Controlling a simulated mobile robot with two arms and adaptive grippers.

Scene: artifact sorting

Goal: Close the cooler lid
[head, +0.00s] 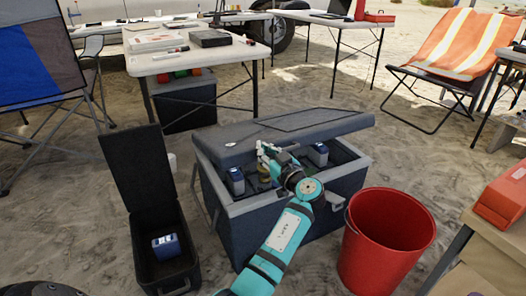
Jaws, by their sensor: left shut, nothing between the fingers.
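The grey-blue cooler (285,218) stands on the sand in the middle of the head view. Its lid (300,130) is partly open, tilted above the back of the box, so the front of the opening shows. My left gripper (264,153) is shut and empty over the opening, close to the lid's front edge. I cannot tell whether it touches the lid. Inside the cooler, a blue-and-grey item (235,181) sits at the left and another (318,155) sits near the right. My left arm hides part of the cooler's front. My right gripper is not in view.
A red bucket (385,245) stands close to the cooler's right. An open black box (147,235), holding a blue item (166,246), stands at its left. A white table (225,56) is behind. A wooden table (490,255) is at the lower right.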

